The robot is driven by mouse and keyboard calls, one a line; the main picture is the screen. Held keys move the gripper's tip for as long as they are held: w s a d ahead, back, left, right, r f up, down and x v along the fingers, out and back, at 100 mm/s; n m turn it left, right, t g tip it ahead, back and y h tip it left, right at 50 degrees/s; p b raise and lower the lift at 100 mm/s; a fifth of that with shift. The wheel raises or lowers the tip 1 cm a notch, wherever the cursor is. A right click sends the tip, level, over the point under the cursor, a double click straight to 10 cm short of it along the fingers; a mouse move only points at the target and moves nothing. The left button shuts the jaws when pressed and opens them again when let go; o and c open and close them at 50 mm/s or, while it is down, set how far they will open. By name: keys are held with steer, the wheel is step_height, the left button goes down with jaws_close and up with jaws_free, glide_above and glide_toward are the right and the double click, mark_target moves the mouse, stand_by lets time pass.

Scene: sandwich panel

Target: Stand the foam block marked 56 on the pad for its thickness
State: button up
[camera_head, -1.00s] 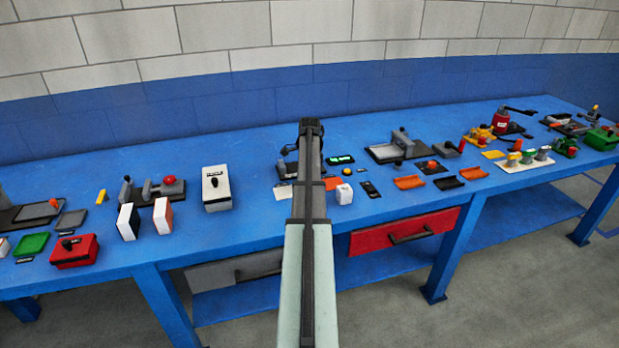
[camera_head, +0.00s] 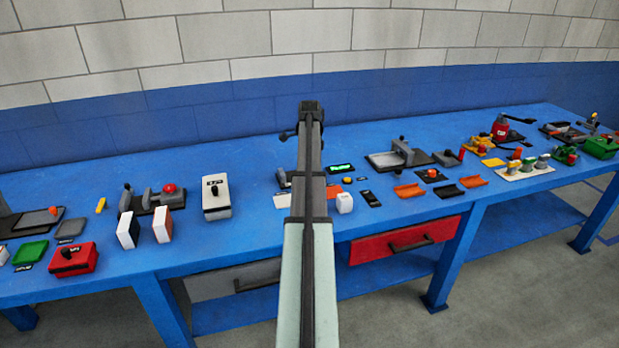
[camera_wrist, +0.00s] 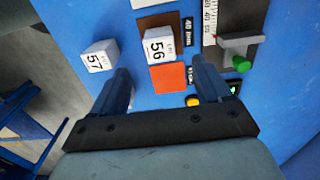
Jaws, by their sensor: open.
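A white block marked 56 (camera_wrist: 159,46) is in the wrist view, in front of my gripper. It overlaps a brown pad (camera_wrist: 146,22) with a "40 mm" label beside it; I cannot tell if its whole base is on the pad. A white block marked 57 (camera_wrist: 97,57) stands to its left on the blue bench. An orange pad (camera_wrist: 168,79) is nearer to my gripper. My gripper (camera_wrist: 163,82) is open and empty, its two fingers spread to either side of the orange pad in the picture. In the head view, my arm hides the gripper and block 56.
A ruler gauge (camera_wrist: 210,22) with a grey jaw and green knob (camera_wrist: 241,63) lies right of the pads. A yellow button (camera_wrist: 193,100) is near the right finger. In the head view, the blue bench (camera_head: 255,235) is crowded with fixtures along its length.

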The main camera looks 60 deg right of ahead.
steer(key=shift+r, duration=1.8)
steer(key=shift+w, duration=0.1)
